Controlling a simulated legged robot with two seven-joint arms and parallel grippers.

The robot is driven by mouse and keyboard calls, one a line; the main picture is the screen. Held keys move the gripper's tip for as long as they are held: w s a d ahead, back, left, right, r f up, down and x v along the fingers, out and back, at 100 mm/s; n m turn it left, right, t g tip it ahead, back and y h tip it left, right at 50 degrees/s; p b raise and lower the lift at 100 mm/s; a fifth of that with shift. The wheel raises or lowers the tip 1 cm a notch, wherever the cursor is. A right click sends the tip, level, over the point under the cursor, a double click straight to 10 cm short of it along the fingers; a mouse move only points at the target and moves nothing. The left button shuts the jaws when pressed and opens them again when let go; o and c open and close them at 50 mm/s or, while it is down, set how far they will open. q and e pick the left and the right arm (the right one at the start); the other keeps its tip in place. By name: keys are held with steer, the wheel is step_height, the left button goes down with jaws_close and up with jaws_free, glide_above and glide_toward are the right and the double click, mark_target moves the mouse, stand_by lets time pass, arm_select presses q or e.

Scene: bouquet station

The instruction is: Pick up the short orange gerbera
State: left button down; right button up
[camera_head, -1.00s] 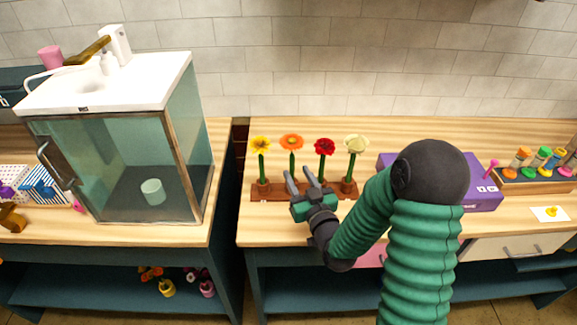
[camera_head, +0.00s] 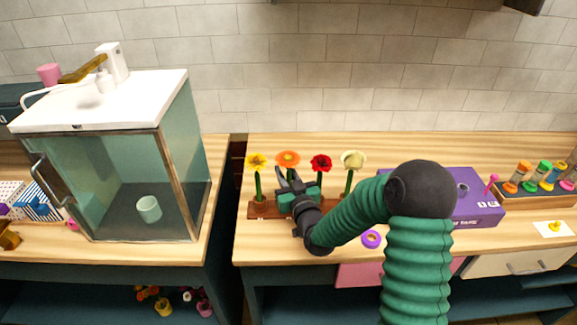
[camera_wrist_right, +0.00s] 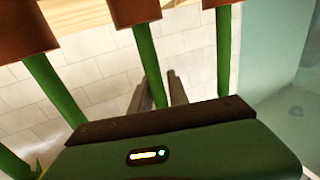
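The orange gerbera (camera_head: 288,158) stands upright in a brown wooden rack (camera_head: 258,210), second from the left in a row of flowers. My right gripper (camera_head: 289,178) is just below its bloom, in front of the stem. In the right wrist view, which looks upside down, a green stem (camera_wrist_right: 147,60), apparently the gerbera's, runs between the two fingers of my right gripper (camera_wrist_right: 160,90). The fingers are apart, with no clear grip on it. The bloom is outside the wrist view, and the gripper hides the lower stem in the head view. My left gripper is not in view.
A yellow flower (camera_head: 256,162) stands close on the left, a red flower (camera_head: 321,163) on the right, and a pale flower (camera_head: 353,160) beyond. A purple box (camera_head: 478,207) lies right of the rack. A glass-fronted sink cabinet (camera_head: 120,185) stands left, across a gap.

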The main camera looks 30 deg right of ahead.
steer(key=shift+d, duration=0.15)
jaws_close()
steer(key=shift+a, duration=0.2)
step_height(320, 180, up, 17)
steer(key=shift+r+p, duration=0.2)
steer(key=shift+p, duration=0.95)
steer(key=shift+r, duration=0.4)
step_height(320, 180, up, 7)
steer(key=p, duration=0.5)
steer(key=shift+f, duration=0.15)
